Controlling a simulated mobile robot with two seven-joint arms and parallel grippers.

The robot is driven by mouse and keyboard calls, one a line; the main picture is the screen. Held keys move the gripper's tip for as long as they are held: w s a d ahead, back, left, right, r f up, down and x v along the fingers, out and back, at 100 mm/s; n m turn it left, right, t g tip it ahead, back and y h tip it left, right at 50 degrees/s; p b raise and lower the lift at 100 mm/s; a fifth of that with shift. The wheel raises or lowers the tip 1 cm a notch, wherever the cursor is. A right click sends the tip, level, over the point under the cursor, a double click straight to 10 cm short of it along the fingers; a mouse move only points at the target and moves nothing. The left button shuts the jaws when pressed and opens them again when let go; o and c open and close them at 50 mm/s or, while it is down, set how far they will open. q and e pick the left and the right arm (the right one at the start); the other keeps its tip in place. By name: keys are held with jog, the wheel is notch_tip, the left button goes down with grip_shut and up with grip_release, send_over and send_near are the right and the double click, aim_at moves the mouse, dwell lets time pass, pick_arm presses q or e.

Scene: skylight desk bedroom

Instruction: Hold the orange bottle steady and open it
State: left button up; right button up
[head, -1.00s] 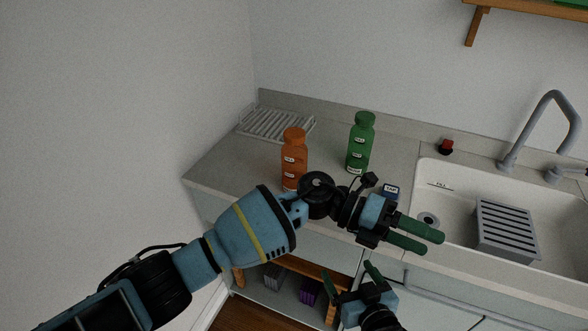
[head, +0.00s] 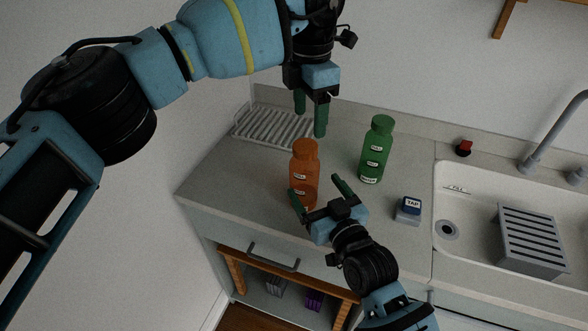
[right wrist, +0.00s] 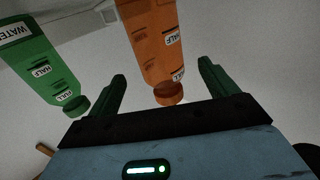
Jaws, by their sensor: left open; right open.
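The orange bottle (head: 304,170) stands upright on the counter with its cap on. My right gripper (head: 314,186) is open in front of it, low on its body, with the fingers pointing at it. In the right wrist view the bottle (right wrist: 155,45) appears upside down between the two open fingers (right wrist: 161,75); neither finger visibly grips it. My left gripper (head: 310,118) is open and empty, fingers pointing down, above the counter and just above the bottle's cap in the picture. How far it is from the cap in depth is unclear.
A green bottle (head: 376,150) stands to the right of the orange one and also shows in the right wrist view (right wrist: 45,70). A small block labelled TAP (head: 409,209) sits near the sink (head: 475,185). A wire rack (head: 272,128) lies at the back left.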

aim_at(301, 165)
pick_arm(q)
jog(key=shift+w+a+r, duration=0.2)
jog(key=shift+w+a, duration=0.15)
jog(key=shift+w, duration=0.05)
pick_arm(e)
jog(key=shift+w+a+r, duration=0.1)
jog(key=shift+w+a, duration=0.15)
jog(key=shift+w, duration=0.15)
pick_arm(q)
jog(key=shift+s+d+r, duration=0.1)
jog(key=shift+s+d, duration=0.05)
jog(key=shift+s, duration=0.05)
pick_arm(e)
jog(key=shift+r, duration=0.1)
jog(key=shift+x, duration=3.75)
jog(key=shift+c, duration=0.5)
